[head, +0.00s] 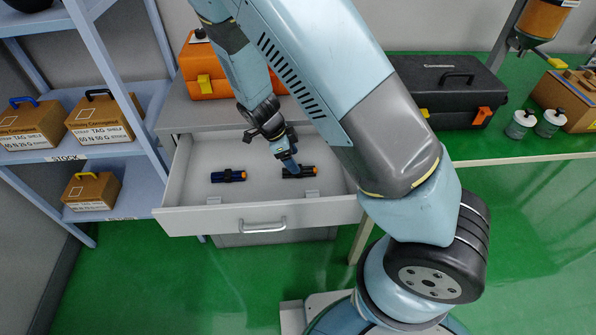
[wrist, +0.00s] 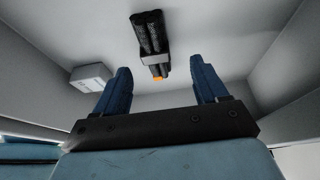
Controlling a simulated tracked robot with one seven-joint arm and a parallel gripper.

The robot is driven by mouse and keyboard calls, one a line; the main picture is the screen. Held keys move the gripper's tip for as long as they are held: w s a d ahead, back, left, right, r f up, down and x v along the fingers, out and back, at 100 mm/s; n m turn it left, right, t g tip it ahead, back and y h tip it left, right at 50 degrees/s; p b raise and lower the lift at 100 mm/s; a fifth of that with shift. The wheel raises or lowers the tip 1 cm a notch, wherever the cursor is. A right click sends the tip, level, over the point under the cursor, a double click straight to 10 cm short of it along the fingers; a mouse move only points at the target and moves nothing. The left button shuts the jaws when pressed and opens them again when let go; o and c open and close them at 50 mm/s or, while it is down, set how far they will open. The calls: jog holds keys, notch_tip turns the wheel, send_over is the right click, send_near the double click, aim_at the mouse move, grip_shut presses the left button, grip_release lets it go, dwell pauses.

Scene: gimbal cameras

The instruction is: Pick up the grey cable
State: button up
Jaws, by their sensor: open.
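A dark grey cable bundle (head: 299,172) with an orange tip lies in the right part of the open drawer. It also shows in the wrist view (wrist: 150,35), ahead of my fingers, with a band around it near its orange end. My gripper (head: 290,166) is over the drawer at this bundle, and partly hides it in the head view. In the wrist view my gripper (wrist: 162,80) has its two blue fingers spread wide with nothing between them. Whether they touch the bundle I cannot tell, but it appears beyond the fingertips.
A blue cable bundle (head: 228,176) lies in the drawer's left part. The pale drawer (head: 190,222) has raised walls around my gripper. A small light block (wrist: 90,77) sits in it. An orange case (head: 204,82) stands on the cabinet behind; a black case (head: 450,98) stands right.

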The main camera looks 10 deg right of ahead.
jog(key=x, duration=0.3)
jog(key=shift+s+d+f, duration=0.2)
jog(key=shift+d+f, duration=0.1)
jog(key=shift+f, duration=0.3)
jog(key=shift+f, duration=0.1)
jog(key=c, duration=1.1)
